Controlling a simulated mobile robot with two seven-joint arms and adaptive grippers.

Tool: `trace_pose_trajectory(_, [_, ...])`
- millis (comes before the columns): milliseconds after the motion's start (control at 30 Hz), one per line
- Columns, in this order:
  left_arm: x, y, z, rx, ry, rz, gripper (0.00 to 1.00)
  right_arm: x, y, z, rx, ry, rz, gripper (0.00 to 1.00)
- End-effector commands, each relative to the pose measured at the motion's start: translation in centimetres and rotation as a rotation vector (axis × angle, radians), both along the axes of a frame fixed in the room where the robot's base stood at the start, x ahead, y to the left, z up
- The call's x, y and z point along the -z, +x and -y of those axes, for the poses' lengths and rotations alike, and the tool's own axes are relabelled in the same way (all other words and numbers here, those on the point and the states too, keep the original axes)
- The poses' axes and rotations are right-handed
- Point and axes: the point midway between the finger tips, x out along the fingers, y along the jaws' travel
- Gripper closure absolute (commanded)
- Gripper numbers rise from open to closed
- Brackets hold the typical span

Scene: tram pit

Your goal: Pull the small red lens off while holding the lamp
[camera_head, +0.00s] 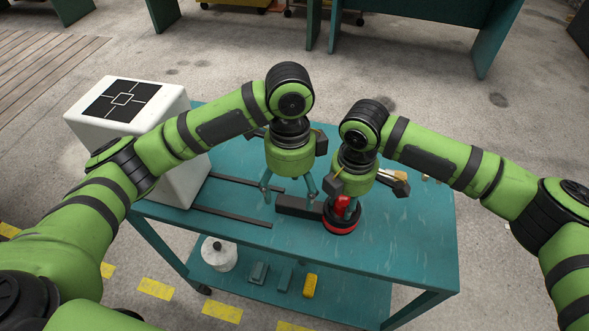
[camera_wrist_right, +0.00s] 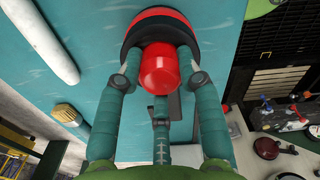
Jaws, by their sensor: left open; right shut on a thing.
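The lamp (camera_head: 341,226) is a round black base with a red ring, standing upright on the teal table. The small red lens (camera_head: 342,206) stands at its middle. In the right wrist view the red lens (camera_wrist_right: 158,68) lies between the fingers, in front of the lamp's red and black rim (camera_wrist_right: 158,20). My right gripper (camera_wrist_right: 158,75) is shut on the lens. I cannot tell whether the lens is still seated. My left gripper (camera_head: 288,188) is open and empty, left of the lamp and above the table, not touching the lamp.
A dark block (camera_head: 298,206) lies just left of the lamp, by the left gripper. Dark strips (camera_head: 232,216) lie on the table's left. A white box (camera_head: 178,165) stands at the left end. The lower shelf holds a white canister (camera_head: 219,254) and a yellow item (camera_head: 309,286).

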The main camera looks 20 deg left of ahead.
Motion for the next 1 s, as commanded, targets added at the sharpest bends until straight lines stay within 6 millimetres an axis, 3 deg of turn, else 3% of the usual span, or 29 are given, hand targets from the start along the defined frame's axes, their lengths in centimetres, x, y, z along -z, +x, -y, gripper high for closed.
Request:
trace_pose_trajectory(100, [-1.5,1.9,0.1,0.042,0.017,0.065,0.24,0.2,0.0,0.2,0.002,-0.005,-0.001,0.95])
trace_pose_trajectory(267, [-1.3,2.5,0.1,0.058,0.023,0.086,0.24,0.2,0.0,0.2,0.002,-0.005,-0.002,0.95])
trace_pose_trajectory(700, [6.5,2.4,0.0,0.055,0.023,0.082,0.24,0.2,0.0,0.2,0.002,-0.005,-0.002,0.95])
trace_pose_trajectory(1000, [9.7,2.5,0.0,0.056,0.022,0.086,0.24,0.2,0.0,0.2,0.002,-0.005,-0.002,0.95])
